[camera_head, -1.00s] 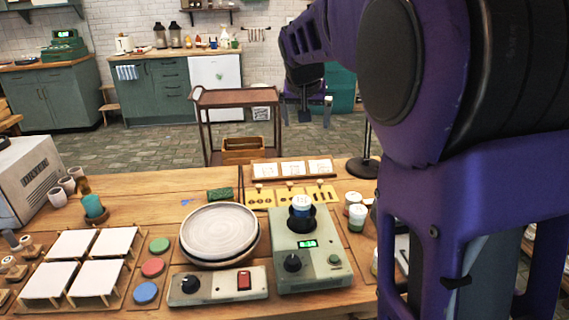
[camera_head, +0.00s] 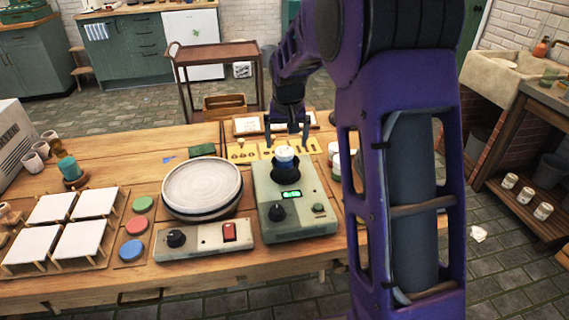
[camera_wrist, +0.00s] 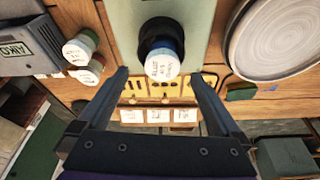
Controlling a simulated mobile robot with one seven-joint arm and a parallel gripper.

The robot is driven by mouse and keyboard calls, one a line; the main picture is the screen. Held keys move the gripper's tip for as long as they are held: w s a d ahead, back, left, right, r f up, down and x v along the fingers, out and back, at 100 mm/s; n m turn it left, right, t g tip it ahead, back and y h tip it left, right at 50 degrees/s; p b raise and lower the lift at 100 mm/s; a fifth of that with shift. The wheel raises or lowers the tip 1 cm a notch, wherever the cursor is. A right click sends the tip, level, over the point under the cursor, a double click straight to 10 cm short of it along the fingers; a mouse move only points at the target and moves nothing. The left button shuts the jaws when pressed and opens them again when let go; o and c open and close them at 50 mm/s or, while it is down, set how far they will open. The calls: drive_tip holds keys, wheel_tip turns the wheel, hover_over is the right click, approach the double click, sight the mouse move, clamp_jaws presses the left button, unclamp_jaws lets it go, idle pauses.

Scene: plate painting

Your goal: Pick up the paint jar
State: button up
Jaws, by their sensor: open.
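The paint jar (camera_head: 287,153) has a white lid and a blue band. It stands upright in the dark round holder of the grey-green machine (camera_head: 299,228). In the wrist view the jar (camera_wrist: 163,66) shows its lettered white lid, between the lines of my two fingers. My gripper (camera_head: 288,138) is open and empty, just above and behind the jar in the head view. The wrist view shows its fingers (camera_wrist: 156,76) spread wide on either side of the jar. I cannot tell how far above the jar the fingertips are.
More white-lidded jars (camera_wrist: 80,50) stand beside the machine, partly hidden by my arm in the head view. A plate (camera_head: 202,187) on a round stand is at the machine's left. A control box (camera_head: 203,240) sits in front. Yellow stencils (camera_wrist: 180,84) lie behind.

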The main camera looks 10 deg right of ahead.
sight(284, 151)
drive_tip(key=shift+w+b+x, duration=0.2)
drive_tip(key=shift+b+x, duration=0.25)
drive_tip(key=shift+x, duration=2.6)
drive_tip(key=shift+a+r, duration=0.1)
drive_tip(key=shift+a, duration=0.05)
drive_tip(key=c, duration=1.5)
clamp_jaws()
drive_tip(key=shift+r, duration=0.15)
